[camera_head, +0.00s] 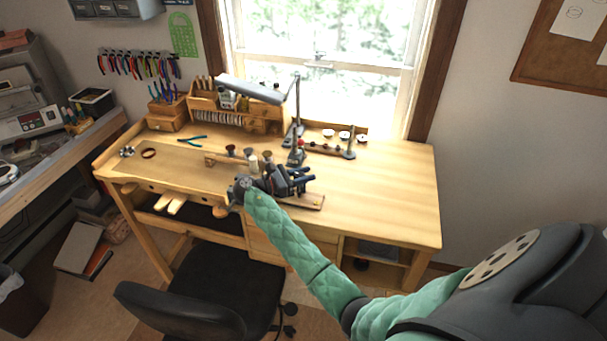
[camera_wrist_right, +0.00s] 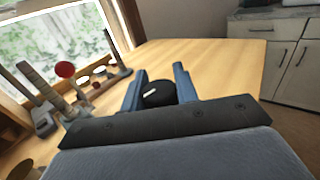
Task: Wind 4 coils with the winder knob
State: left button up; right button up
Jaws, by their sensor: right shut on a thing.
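The winder's wooden base (camera_head: 312,202) shows on the workbench at the right of my right gripper in the head view. My gripper and wrist hide most of the winder. My right gripper (camera_head: 303,178) reaches over the bench from the lower right. In the right wrist view its two blue fingers (camera_wrist_right: 160,88) stand on either side of a round black knob (camera_wrist_right: 158,98) with a small white mark, and are shut on it. No coils can be made out in either view. My left gripper is not in view.
The workbench (camera_head: 385,205) is clear on its right side. Behind the gripper stand a lamp (camera_head: 297,125) and a small spool rack (camera_head: 325,148). A black chair (camera_head: 200,300) stands in front.

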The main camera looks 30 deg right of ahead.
jog(key=shift+r+m+g, duration=0.1)
jog(key=shift+m+g, duration=0.3)
jog(key=shift+g, duration=0.2)
jog(key=o, duration=1)
jog(key=shift+s+d, duration=0.1)
